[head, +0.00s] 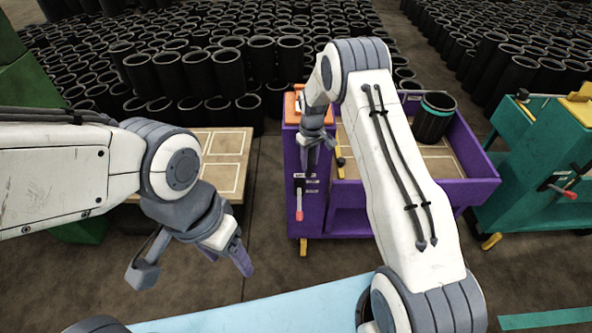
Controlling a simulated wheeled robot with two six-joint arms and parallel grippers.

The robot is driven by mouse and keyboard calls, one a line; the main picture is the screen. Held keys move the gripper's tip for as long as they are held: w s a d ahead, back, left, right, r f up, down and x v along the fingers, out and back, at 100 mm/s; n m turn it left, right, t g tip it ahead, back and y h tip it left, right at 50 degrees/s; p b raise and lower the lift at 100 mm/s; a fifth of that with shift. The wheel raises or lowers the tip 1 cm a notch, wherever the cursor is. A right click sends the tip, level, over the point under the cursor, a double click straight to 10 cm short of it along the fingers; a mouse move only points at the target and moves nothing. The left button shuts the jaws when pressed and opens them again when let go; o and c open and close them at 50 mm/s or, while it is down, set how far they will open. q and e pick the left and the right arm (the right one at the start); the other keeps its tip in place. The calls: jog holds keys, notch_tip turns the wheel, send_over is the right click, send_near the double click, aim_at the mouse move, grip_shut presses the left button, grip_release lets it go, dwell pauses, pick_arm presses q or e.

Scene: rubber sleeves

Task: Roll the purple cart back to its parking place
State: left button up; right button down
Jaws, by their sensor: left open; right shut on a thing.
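The purple cart (480,185) stands upright right of centre, with a wooden deck, low purple walls and a taller left end panel (292,150). An orange piece (292,108) tops that panel, and a red-tipped lever (299,205) hangs on its front. My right gripper (309,160) points down at this panel and is shut on part of the cart; the arm hides exactly which part. A black sleeve with a teal band (433,120) stands in the cart. My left gripper (192,268) is open and empty, low at left, apart from the cart. I cannot identify the parking place for certain.
A teal cart (540,135) stands close to the right of the purple one. A wooden platform with white outlines (222,150) lies to its left. Many black sleeves (200,70) fill the back. A pale blue surface (250,312) and a green strip (548,318) lie in front.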

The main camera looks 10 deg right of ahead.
jog(key=shift+w+a+r, duration=0.2)
jog(key=shift+w+a, duration=0.05)
jog(key=shift+w, duration=0.25)
jog(key=c, duration=0.7)
grip_release()
jog(key=shift+a, duration=0.1)
jog(key=shift+s+d+f, duration=0.1)
jog(key=shift+d, duration=0.15)
jog(key=shift+r, duration=0.2)
notch_tip(320, 180, up, 10)
jog(key=shift+r+b, duration=0.1)
jog(key=shift+b, duration=0.6)
jog(key=shift+a, duration=0.1)
